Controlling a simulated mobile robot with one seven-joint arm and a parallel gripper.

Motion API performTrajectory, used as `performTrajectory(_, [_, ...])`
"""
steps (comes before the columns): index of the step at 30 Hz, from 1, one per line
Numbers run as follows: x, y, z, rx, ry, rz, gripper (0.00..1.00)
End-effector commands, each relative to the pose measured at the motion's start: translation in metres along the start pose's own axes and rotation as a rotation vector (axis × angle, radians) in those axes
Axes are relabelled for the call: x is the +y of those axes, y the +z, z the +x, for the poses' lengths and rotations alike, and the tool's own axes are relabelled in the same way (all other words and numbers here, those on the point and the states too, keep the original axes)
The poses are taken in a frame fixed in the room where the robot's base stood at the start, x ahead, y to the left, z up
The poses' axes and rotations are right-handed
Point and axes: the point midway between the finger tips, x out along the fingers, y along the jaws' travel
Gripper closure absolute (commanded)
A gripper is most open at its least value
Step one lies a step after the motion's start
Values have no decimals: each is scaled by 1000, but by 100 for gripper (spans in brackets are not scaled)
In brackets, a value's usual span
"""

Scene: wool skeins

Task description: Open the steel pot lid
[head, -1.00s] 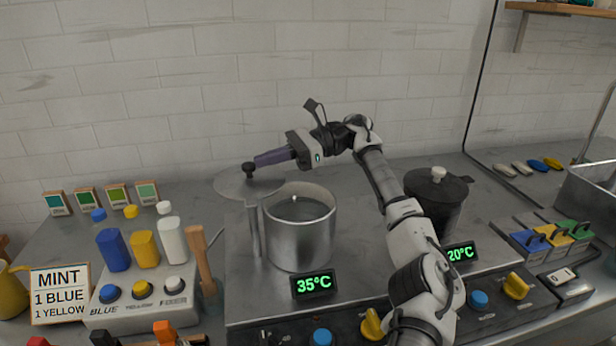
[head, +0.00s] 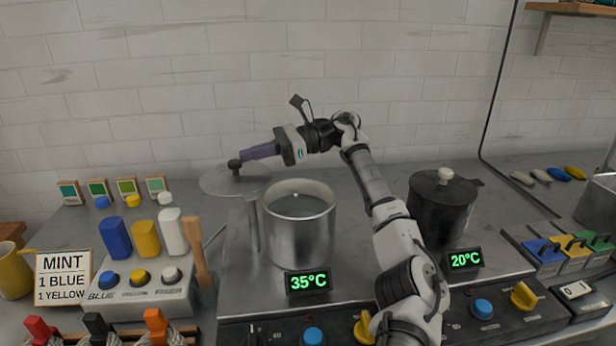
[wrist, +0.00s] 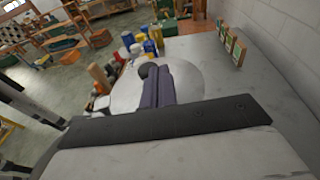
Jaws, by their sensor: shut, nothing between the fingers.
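The lid has a black knob (head: 235,167). My gripper (head: 245,157) reaches left over the pot, its purple fingers closed together with their tips at the knob. In the wrist view the fingers (wrist: 158,88) lie over the lid (wrist: 192,78), with the round knob (wrist: 148,70) just past the tips. Whether they touch is unclear.
A black pot (head: 440,210) with its lid on stands to the right, behind my arm. Bottles and a dispenser (head: 140,295) stand to the left, beside a wooden-handled tool (head: 197,255). A display reading 35°C (head: 307,282) is in front of the steel pot.

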Motion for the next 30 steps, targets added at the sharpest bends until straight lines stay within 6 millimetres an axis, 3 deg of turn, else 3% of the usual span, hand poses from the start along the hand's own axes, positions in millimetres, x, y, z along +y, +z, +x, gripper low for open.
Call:
performTrajectory(22, [-1, 1, 4, 0, 0, 0, 100])
performTrajectory(26, [-2, 0, -7, 0, -1, 1, 100])
performTrajectory(30, [-2, 1, -33, 0, -3, 1, 100])
